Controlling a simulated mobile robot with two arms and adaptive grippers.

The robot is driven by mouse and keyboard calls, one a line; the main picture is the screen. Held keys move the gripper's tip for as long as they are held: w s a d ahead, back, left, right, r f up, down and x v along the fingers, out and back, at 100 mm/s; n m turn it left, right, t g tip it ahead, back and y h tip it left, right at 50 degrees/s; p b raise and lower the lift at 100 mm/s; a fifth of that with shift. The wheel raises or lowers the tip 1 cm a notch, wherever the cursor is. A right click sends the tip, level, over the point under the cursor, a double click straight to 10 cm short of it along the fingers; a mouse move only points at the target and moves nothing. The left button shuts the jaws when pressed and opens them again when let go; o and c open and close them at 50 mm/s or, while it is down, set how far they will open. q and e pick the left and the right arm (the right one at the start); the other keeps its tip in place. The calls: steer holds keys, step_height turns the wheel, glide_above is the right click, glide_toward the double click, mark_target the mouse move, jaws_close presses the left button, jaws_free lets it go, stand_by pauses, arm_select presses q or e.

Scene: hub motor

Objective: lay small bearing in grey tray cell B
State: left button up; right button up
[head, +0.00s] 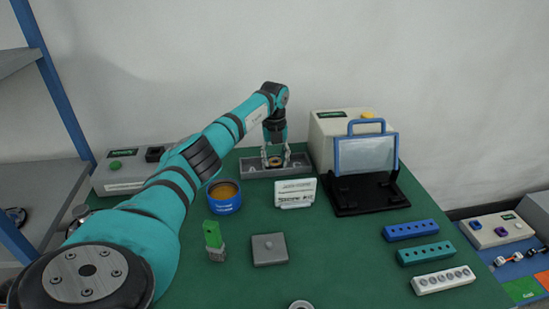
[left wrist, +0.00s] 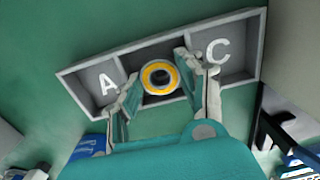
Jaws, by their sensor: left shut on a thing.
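The small bearing (left wrist: 158,77), a ring with a yellow band and dark centre, is between the fingertips of my left gripper (left wrist: 158,84). The left gripper also shows in the head view (head: 275,158), pointing down over the grey tray (head: 290,171). My left gripper is shut on the bearing. In the left wrist view the bearing overlaps the tray's middle cell, between cells lettered A (left wrist: 108,85) and C (left wrist: 217,52). The middle cell's letter is hidden. I cannot tell whether the bearing touches the tray floor. My right gripper is out of view.
A blue round container (head: 224,198) and a white sign (head: 295,194) stand in front of the tray. A black stand with a blue-framed clear panel (head: 366,156) is to the right. Blue (head: 410,230), teal (head: 425,253) and white (head: 443,280) hole blocks lie at front right.

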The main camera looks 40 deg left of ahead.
arm_select(q)
steer(key=o, duration=0.9)
steer(key=shift+s+d+f, duration=0.1)
steer(key=shift+s+f, duration=0.1)
steer(key=shift+f, duration=0.3)
steer(key=shift+s+d+f, duration=0.1)
steer(key=shift+s+f, duration=0.05)
steer(key=shift+f, duration=0.3)
steer(key=shift+o, duration=1)
steer(key=shift+g, duration=0.3)
steer(key=shift+o, duration=0.3)
steer(key=shift+w+f, duration=0.1)
steer(key=shift+w, duration=0.05)
step_height(320, 180, up, 14)
steer(key=shift+w+a+f, duration=0.25)
